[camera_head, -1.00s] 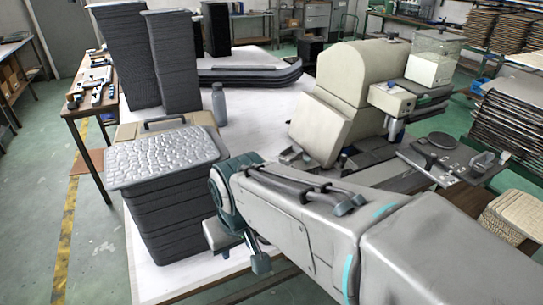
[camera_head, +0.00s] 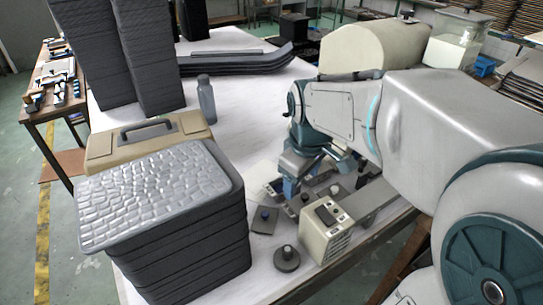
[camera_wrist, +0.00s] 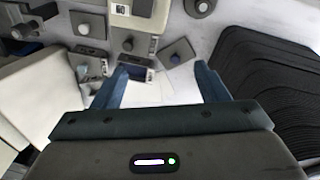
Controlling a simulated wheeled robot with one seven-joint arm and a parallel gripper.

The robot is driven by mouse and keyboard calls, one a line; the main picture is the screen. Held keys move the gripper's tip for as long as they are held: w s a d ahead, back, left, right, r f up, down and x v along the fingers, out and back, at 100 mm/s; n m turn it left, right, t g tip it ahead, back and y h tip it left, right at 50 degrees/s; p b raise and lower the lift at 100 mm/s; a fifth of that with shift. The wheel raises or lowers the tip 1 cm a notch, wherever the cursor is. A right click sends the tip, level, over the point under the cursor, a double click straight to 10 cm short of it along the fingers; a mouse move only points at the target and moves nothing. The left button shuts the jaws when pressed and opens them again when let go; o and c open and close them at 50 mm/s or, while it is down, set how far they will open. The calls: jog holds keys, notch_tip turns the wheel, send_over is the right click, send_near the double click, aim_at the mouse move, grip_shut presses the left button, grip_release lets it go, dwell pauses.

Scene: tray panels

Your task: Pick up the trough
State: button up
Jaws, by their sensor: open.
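No single piece is clearly marked as the trough. The likeliest match is the long, dark, shallow pieces with upturned ends, stacked (camera_head: 236,63) at the back of the white table in the head view. My gripper (camera_head: 312,180) is well in front of them, pointing down over the table, to the right of the near tray stack. The long pieces are not in the wrist view.
A near stack of dark trays (camera_head: 190,250) with a pebbled grey top (camera_head: 155,190) stands front left; its ribbed side (camera_wrist: 262,85) shows in the wrist view. A tan case (camera_head: 100,145), a grey bottle (camera_head: 206,100), tall dark stacks (camera_head: 150,55) and a cream machine (camera_head: 370,48) surround clear white tabletop.

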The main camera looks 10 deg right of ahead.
jog(key=w+f+n+g+b, duration=0.1)
jog(key=w+f+n, duration=0.3)
jog(key=w+n, duration=0.4)
jog(key=w+f+n+g+b, duration=0.1)
jog(key=w+f+n, duration=0.3)
jog(key=w+n, duration=0.45)
jog(key=shift+m, duration=0.85)
jog(key=f, duration=0.2)
jog(key=w+f, duration=0.1)
jog(key=f, duration=0.5)
jog(key=shift+w+b, duration=0.3)
jog(key=shift+w, duration=0.05)
jog(key=shift+s+f, duration=0.2)
jog(key=shift+f, duration=2.5)
jog(key=c, duration=0.9)
jog(key=shift+r, duration=0.15)
